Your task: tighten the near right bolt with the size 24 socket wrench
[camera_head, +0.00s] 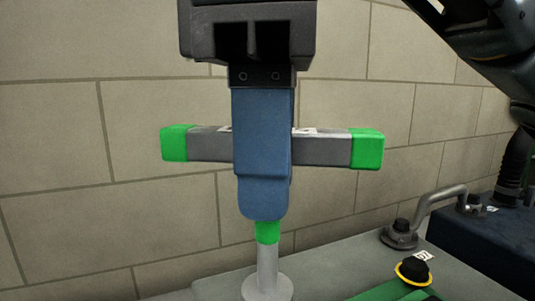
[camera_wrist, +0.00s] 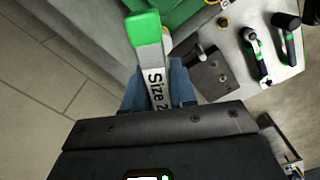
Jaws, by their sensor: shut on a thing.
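The socket wrench (camera_head: 322,150) is a T-shaped tool with a grey crossbar, green end caps and a shaft (camera_head: 268,265) with a green band. My gripper (camera_head: 263,212) is shut on the crossbar, its blue fingers covering the middle. The wrist view shows one arm of the wrench (camera_wrist: 157,80) with a label reading "Size 2"; the rest is hidden. The bar looks nearly level and the shaft upright, ending in a round grey foot low in the head view. Whether it sits on a bolt, I cannot tell.
A bent grey handle (camera_head: 440,197) and a dark blue block (camera_head: 485,235) lie right of the wrench. A green part (camera_head: 390,291) is at the bottom. A block wall stands behind.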

